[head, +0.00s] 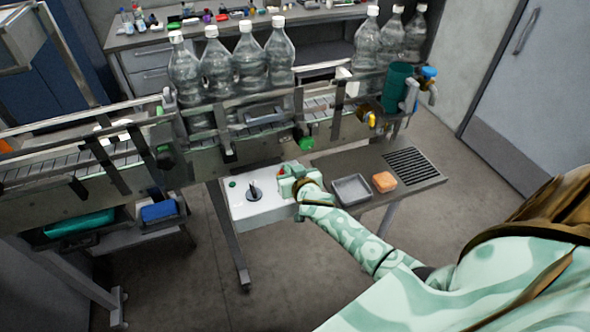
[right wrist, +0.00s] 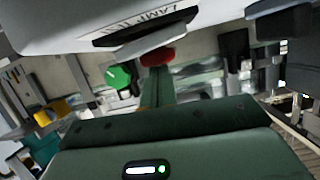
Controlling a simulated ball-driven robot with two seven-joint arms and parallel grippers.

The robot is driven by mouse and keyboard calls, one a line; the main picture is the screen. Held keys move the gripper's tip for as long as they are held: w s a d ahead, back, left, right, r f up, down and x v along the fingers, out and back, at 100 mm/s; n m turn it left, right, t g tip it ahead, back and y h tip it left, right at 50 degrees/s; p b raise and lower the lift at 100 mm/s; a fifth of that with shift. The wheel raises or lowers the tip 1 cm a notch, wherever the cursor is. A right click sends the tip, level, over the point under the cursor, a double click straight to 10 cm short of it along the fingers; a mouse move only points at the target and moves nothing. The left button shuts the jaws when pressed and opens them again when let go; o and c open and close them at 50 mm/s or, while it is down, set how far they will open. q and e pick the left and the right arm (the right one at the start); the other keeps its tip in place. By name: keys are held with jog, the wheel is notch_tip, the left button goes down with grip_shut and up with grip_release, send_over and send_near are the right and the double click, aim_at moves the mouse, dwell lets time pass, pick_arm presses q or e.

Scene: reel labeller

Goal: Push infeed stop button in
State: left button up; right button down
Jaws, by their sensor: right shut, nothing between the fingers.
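A white control box (head: 262,205) hangs below the conveyor, with a small green button (head: 232,184) at its left and a black switch (head: 254,192) in the middle. A red button (head: 281,173) shows at its right, partly hidden by my right gripper (head: 290,184). In the right wrist view the red button (right wrist: 158,57) sits right in front of the shut, empty fingers of my right gripper (right wrist: 157,88). I cannot tell whether the fingertips touch it or how far in it is. My left gripper is not in view.
A conveyor (head: 100,170) with several clear bottles (head: 248,62) runs behind the box. A metal side table (head: 415,180) on the right holds a grey tray (head: 351,190) and an orange sponge (head: 384,181). A green knob (head: 305,144) is just above. Floor in front is clear.

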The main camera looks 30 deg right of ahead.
notch_tip(320, 180, up, 3)
jog(key=p, duration=0.2)
jog(key=shift+w+d+p, duration=0.15)
jog(key=shift+p, duration=0.25)
jog(key=shift+s+r+p, duration=0.4)
jog(key=shift+s+r, duration=0.1)
jog(key=shift+r, duration=0.15)
jog(key=v, duration=0.9)
